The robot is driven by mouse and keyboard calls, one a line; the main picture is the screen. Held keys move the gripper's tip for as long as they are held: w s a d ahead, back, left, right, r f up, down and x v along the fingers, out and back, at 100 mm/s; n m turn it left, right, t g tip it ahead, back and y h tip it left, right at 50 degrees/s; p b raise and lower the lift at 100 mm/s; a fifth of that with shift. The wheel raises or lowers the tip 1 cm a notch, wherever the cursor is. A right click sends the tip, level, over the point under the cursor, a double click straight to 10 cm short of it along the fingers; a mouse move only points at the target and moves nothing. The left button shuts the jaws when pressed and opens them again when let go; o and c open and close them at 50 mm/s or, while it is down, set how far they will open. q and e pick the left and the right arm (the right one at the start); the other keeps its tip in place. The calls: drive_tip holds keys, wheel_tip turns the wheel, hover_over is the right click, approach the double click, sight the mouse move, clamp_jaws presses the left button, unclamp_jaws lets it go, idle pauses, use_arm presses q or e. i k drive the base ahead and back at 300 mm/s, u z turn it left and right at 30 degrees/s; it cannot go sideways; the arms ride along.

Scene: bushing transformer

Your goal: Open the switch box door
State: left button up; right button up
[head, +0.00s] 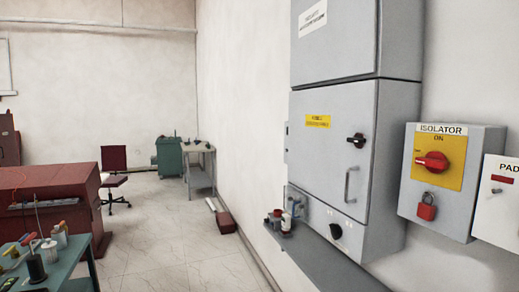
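The grey switch box (385,150) is mounted on the wall right of the middle. Its front door (325,155) looks shut, with a yellow label (318,121) near the top. A black rotary latch (356,140) sits on the door's right side, with a vertical grey bar handle (350,184) below it. Small hinge parts show at the door's left edge. A black knob (336,231) is on the panel under the door. Neither of my grippers shows in the head view.
A grey ledge (322,264) with small items juts out below the box. At right hang an isolator box (471,190) with a red switch and padlock, and a white box (497,222). A tool table (66,267) stands at lower left. The middle floor is clear.

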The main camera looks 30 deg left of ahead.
sight(336, 171)
drive_tip(key=u, duration=0.7)
drive_tip(key=k, duration=0.3)
drive_tip(key=u, duration=1.05)
drive_tip(key=k, duration=1.1)
drive_tip(key=u, duration=0.15)
drive_tip(key=i, duration=0.75)
drive_tip(key=z, duration=1.55)
drive_tip(key=i, duration=1)
drive_tip(key=z, duration=1.1)
